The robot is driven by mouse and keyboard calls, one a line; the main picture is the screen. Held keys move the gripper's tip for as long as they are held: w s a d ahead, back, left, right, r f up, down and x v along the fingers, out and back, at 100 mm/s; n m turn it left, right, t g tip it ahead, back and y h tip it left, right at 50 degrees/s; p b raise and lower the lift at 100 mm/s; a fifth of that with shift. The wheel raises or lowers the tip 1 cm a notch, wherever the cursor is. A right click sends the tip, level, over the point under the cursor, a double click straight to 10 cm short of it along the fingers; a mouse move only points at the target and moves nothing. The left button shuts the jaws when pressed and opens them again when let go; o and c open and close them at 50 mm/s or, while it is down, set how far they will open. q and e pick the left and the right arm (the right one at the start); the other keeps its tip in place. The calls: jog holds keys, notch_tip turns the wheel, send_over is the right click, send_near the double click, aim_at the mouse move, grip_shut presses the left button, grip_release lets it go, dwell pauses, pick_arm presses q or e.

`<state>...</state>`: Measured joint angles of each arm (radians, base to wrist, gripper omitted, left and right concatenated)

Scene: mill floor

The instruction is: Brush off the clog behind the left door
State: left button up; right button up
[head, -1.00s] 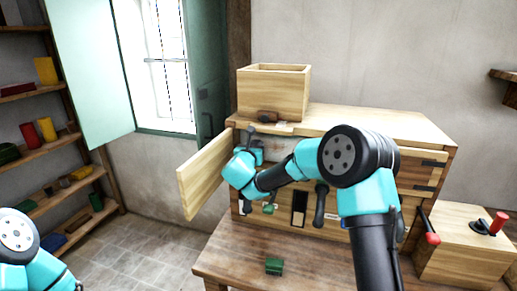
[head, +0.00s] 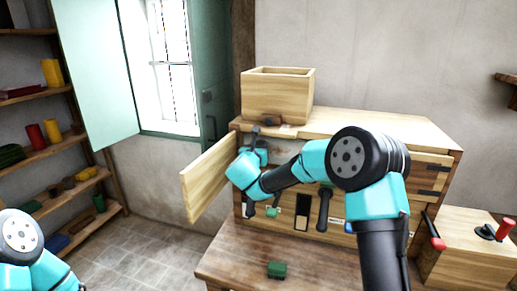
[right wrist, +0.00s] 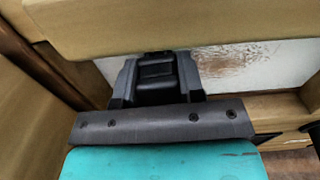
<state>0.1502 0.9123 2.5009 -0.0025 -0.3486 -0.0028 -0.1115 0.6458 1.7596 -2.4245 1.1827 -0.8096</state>
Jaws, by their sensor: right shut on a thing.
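The left door (head: 207,180) of the wooden cabinet (head: 390,130) stands open, swung out to the left. My right gripper (head: 255,138) is at the opening beside the door, under the cabinet's top edge. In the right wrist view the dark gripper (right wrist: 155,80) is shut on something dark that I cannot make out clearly. A pale panel with a brown, speckled patch (right wrist: 232,62), possibly the clog, shows beyond it. A green, brush-like block (head: 277,269) lies on the table. Only part of my left arm shows at lower left; its gripper is outside the view.
An open wooden box (head: 278,97) stands on the cabinet. Dark handles, one at the front middle (head: 324,208), stick out of the cabinet. A wooden box with a red-knobbed lever (head: 503,230) stands at right. The table's front (head: 235,262) has bare room.

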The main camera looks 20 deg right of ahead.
aim_at(297, 147)
jog(key=shift+s+d, duration=0.4)
jog(key=shift+d, duration=0.25)
jog(key=shift+s+d, duration=0.35)
jog(key=shift+d, duration=0.3)
jog(key=shift+d, duration=0.15)
jog(key=shift+s+d, duration=0.3)
jog(key=shift+d, duration=0.15)
jog(key=shift+s+d, duration=0.75)
jog(key=shift+d, duration=0.15)
jog(key=shift+s+d, duration=1)
jog(key=shift+d, duration=0.25)
jog(key=shift+s+d, duration=0.45)
jog(key=shift+d, duration=0.3)
jog(key=shift+s+d, duration=0.4)
jog(key=shift+d, duration=0.35)
